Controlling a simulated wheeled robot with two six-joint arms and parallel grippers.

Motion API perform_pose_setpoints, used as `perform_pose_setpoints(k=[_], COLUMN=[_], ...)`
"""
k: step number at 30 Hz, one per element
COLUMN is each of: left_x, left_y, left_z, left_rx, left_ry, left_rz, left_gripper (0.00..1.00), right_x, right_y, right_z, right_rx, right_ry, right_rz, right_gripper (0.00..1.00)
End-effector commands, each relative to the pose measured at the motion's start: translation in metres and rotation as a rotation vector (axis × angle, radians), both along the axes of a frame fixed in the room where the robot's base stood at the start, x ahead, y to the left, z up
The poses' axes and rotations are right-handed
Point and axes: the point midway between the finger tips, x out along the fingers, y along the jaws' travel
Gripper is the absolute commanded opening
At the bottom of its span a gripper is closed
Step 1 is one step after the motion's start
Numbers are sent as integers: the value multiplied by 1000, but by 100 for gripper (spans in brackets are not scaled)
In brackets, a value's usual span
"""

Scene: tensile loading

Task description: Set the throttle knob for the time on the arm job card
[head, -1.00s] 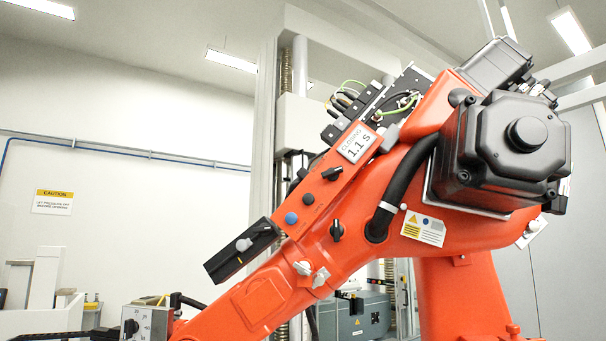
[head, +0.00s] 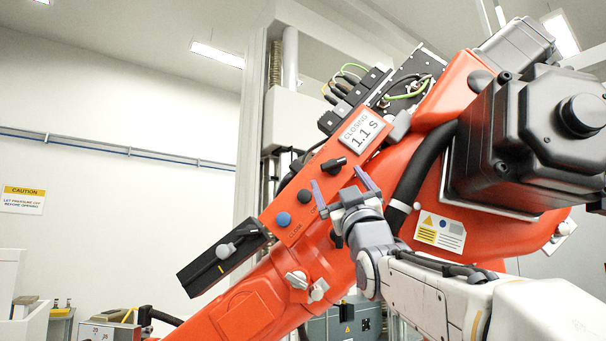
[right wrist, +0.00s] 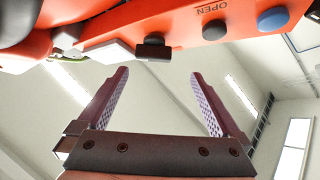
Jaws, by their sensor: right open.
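The job card (head: 360,132) on the orange robot arm reads "CLOSING 1.1 s". Below it on the orange panel is a black knob (head: 334,165), then a black OPEN button (head: 305,196) and a blue CLOSE button (head: 283,219). A black box with a grey knob (head: 225,250) and a yellow mark sits lower left. I cannot tell which knob is the throttle. My right gripper (head: 342,188) is open and empty in front of the panel. In the right wrist view, the gripper (right wrist: 159,73) points toward the panel, with the black knob (right wrist: 153,48) just beyond the fingertips.
The large orange arm (head: 240,305) fills the middle. Black hose (head: 425,165) and a black motor housing (head: 545,130) stand right. A grey box (head: 105,331) shows at the lower left.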

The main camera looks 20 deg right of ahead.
Motion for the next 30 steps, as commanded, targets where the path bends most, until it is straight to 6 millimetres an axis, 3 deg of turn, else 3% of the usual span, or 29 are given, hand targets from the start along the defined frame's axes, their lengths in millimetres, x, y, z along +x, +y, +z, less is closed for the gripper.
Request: perform_pose_setpoints(k=[3,12,28,30], left_x=[0,0,0,0], left_y=[0,0,0,0], left_z=[23,58,66,66], left_rx=[0,-1,0,0], left_ry=[0,-1,0,0], left_rz=[1,3,2,2], left_gripper=[0,0,0,0], right_x=[15,50,63,63], right_y=[-10,-15,-12,-12], right_z=[21,52,58,58], right_rx=[1,1,2,2], right_ry=[4,6,5,5], right_rz=[-14,-18,-12,-12], right_gripper=[100,100,100,73])
